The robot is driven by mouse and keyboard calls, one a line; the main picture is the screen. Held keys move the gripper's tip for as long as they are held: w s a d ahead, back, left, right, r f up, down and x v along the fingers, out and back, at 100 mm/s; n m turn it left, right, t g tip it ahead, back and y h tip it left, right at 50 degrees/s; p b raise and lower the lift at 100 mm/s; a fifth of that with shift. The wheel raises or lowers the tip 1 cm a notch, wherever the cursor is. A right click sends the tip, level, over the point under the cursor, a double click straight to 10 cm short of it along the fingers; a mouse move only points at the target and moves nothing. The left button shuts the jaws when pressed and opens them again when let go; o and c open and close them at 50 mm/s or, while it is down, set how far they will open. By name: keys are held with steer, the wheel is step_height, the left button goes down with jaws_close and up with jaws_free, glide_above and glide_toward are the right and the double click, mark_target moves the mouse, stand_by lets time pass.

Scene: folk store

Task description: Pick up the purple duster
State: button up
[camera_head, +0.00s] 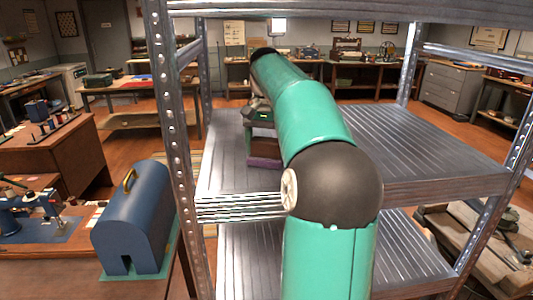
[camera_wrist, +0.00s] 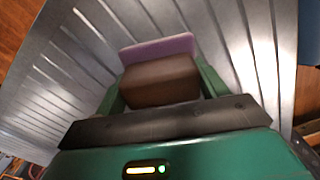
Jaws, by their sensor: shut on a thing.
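The purple duster shows in the wrist view as a brown block (camera_wrist: 160,80) with a purple pad (camera_wrist: 157,48) along its far side. In the head view its purple part (camera_head: 264,162) is low on the metal shelf, partly hidden by my arm. My gripper (camera_wrist: 160,85) is shut on the brown block, with one green finger on each side. I cannot tell whether the duster touches the shelf.
The ribbed metal shelf (camera_head: 425,150) is bare to the right of my arm. Metal posts (camera_head: 172,110) stand at its corners, and another shelf level is above. A blue domed case (camera_head: 133,222) stands at the left outside the rack.

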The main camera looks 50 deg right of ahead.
mark_target(266, 139)
steer(key=shift+r, duration=0.1)
steer(key=shift+r, duration=1.6)
steer(key=s+a, duration=1.1)
steer(key=s, duration=0.2)
steer(key=shift+s+a, duration=0.25)
steer(key=shift+s, duration=0.15)
